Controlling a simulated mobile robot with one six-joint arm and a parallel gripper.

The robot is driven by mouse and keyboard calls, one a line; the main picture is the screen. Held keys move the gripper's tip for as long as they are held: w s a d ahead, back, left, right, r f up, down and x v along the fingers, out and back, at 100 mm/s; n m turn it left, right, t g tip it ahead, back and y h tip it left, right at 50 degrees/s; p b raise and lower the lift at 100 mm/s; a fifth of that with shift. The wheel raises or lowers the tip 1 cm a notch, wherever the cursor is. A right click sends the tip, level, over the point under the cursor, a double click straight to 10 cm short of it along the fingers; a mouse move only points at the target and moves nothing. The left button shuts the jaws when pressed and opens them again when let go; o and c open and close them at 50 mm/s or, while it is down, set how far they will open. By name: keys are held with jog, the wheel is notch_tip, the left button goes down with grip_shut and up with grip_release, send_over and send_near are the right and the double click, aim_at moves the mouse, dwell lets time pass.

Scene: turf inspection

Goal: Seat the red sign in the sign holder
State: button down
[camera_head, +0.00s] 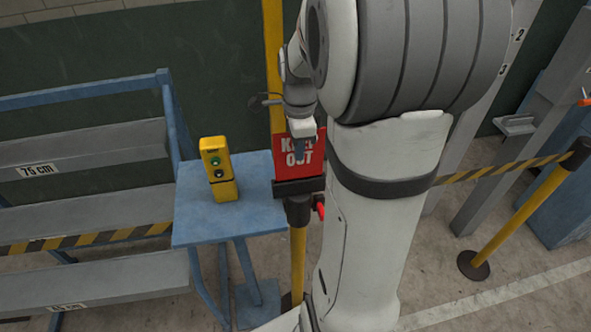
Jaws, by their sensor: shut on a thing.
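The red sign (284,158) with white lettering, "OUT" readable on its lower line, stands upright near the middle of the head view. My gripper (301,154) is shut on it and comes down over its upper front part, covering some letters. The black sign holder (297,188) is directly below, on top of a yellow post (298,262). The sign's lower edge meets the holder's top in the picture. I cannot tell whether it sits inside the slot or just in front of or above it.
A small blue table (244,221) left of the holder carries a yellow device (217,168) with a green button. Grey stepped shelves (80,146) stand farther left. A yellow barrier post (517,220) with striped tape (505,168) is at right. A red knob (320,208) juts beside the holder.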

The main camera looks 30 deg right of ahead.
aim_at(298, 178)
jog(key=shift+f+b, duration=1.25)
jog(key=shift+f, duration=0.75)
jog(key=shift+s, duration=0.1)
jog(key=shift+f, duration=0.25)
jog(key=c, duration=1.6)
grip_release()
